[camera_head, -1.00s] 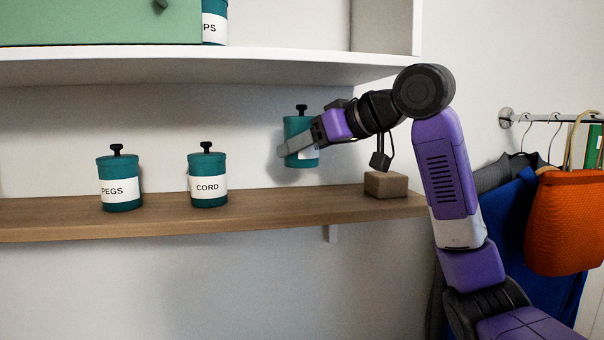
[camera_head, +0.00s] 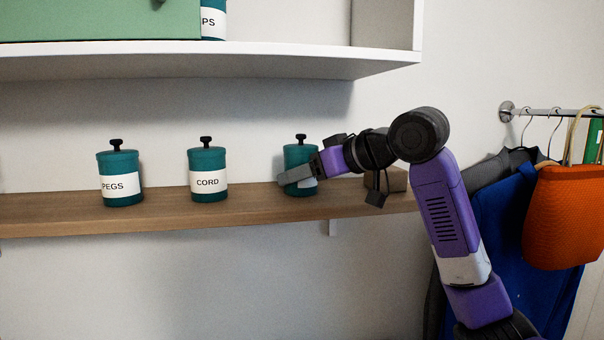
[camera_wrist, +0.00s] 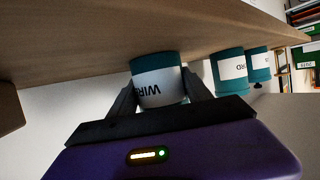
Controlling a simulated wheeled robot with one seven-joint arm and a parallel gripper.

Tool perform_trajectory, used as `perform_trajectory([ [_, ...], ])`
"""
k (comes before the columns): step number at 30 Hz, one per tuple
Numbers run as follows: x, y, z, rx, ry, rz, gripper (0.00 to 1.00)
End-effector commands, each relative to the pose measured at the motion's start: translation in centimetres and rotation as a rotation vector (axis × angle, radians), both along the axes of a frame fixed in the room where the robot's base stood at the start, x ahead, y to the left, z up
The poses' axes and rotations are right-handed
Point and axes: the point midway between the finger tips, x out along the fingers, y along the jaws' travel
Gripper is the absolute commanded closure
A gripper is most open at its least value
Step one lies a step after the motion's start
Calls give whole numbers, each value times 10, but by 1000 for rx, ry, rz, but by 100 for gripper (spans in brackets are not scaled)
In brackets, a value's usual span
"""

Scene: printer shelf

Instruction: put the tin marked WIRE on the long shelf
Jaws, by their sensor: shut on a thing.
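The teal tin marked WIRE (camera_head: 298,157) is at the right part of the long wooden shelf (camera_head: 250,207), upright, with a black knob on its lid. My gripper (camera_head: 298,176) is shut on it from the right, and a finger covers part of its label. In the wrist view the WIRE tin (camera_wrist: 158,78) sits between my two fingers (camera_wrist: 160,95), its label upside down. The tin's base is at the level of the shelf board (camera_wrist: 120,40); I cannot tell whether it fully rests on it.
The CORD tin (camera_head: 208,174) and the PEGS tin (camera_head: 120,178) stand to the left on the same shelf. A brown block (camera_head: 396,180) lies at its right end, behind my wrist. A white shelf (camera_head: 250,64) hangs above. Clothes and an orange bag (camera_head: 565,215) hang at right.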

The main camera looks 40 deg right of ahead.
Motion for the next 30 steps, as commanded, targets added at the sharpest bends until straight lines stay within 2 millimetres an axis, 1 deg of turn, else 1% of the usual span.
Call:
perform_trajectory([
  [1, 0, 0, -1, 0, 0, 0, 39],
  [2, 0, 0, 0, 0, 0, 0, 33],
  [3, 0, 0, 0, 0, 0, 0, 25],
  [4, 0, 0, 0, 0, 0, 0, 21],
  [12, 0, 0, 0, 0, 0, 0, 21],
  [16, -1, 0, 5, -1, 0, 0, 21],
  [20, -17, -1, 10, -2, -3, -1, 21],
  [30, -80, -5, 36, -2, -3, -1, 21],
])
